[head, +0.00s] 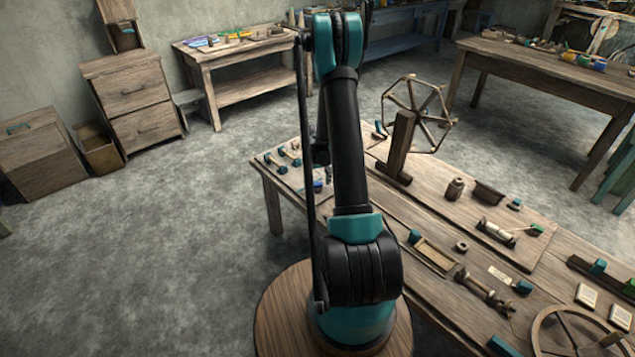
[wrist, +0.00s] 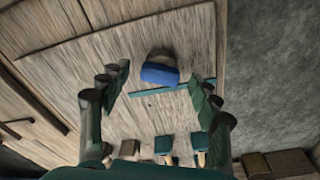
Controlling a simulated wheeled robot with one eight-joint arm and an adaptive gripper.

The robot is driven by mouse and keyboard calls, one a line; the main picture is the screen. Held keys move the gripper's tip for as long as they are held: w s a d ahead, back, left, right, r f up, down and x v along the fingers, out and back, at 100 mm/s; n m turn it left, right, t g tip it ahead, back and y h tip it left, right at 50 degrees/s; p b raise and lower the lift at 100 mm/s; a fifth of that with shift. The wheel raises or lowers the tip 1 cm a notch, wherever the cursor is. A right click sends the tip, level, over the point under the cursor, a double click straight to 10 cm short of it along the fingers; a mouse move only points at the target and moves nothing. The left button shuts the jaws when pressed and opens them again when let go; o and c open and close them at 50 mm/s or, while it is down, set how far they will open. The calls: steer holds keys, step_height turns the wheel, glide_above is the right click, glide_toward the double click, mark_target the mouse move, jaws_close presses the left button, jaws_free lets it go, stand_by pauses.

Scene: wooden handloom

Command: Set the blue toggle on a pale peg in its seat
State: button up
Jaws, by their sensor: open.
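The blue toggle (wrist: 160,74) lies on the wooden board, between my gripper's fingertips as seen in the wrist view. A dark rounded part shows just beyond it. A small blue thing beside my arm (head: 318,184) in the head view looks like the same toggle. My gripper (wrist: 158,78) is open, with one finger on each side of the toggle and a visible gap to each. Whether it is at the toggle's height I cannot tell. Pale pegs with teal tops (wrist: 163,145) stand nearer the gripper's base. I cannot make out the seat. My arm hides the gripper in the head view.
A thin teal strip (wrist: 172,87) lies beside the toggle. In the head view, a spoked wheel on a post (head: 403,135) stands right of my arm. Spools, blocks and a small tray (head: 436,254) occupy the table to the right. Floor (head: 170,250) is clear on the left.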

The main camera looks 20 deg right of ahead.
step_height(320, 180, up, 12)
steer(key=s, duration=0.1)
steer(key=shift+s, duration=0.25)
stand_by(0.5)
steer(key=shift+a, duration=0.1)
steer(key=s+a+r+t, duration=0.1)
steer(key=s+a+r, duration=0.4)
steer(key=s, duration=0.5)
steer(key=s+a+r+t, duration=0.1)
steer(key=s+a+r, duration=0.4)
steer(key=s, duration=0.5)
steer(key=s+a+f, duration=0.1)
steer(key=s+a, duration=0.1)
steer(key=s, duration=0.7)
steer(key=shift+s+n+t, duration=0.15)
steer(key=shift+n+t, duration=0.25)
